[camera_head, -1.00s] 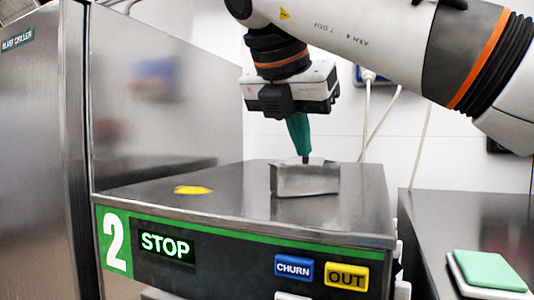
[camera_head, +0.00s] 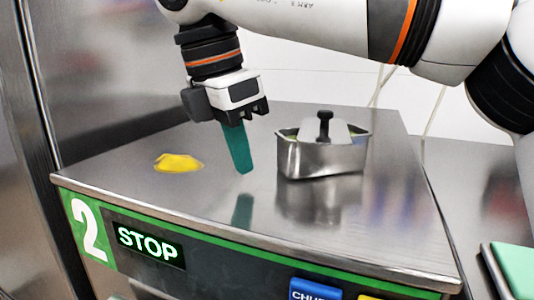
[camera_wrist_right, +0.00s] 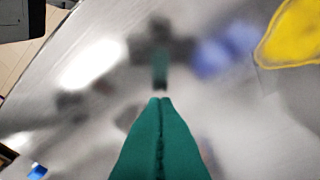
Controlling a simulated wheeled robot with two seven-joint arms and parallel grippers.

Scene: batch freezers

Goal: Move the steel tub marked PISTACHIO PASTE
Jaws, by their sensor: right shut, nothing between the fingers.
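A steel tub (camera_head: 322,160) with a lid (camera_head: 318,131) and a dark knob on top stands upright on the steel top of machine 2 (camera_head: 395,225). I see no readable marking on the tub. My right gripper (camera_head: 244,172) points down just left of the tub, apart from it, above the steel top. Its green fingers are shut together and empty; they also show pressed together in the right wrist view (camera_wrist_right: 160,100). The tub does not show clearly in the right wrist view. My left gripper is not in view.
A yellow patch (camera_head: 178,163) lies on the steel top, left of my right gripper; it also shows in the right wrist view (camera_wrist_right: 292,38). The front panel has a STOP display (camera_head: 147,243) and a blue CHURN button (camera_head: 314,291). A green-topped item (camera_head: 515,268) sits at the lower right.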

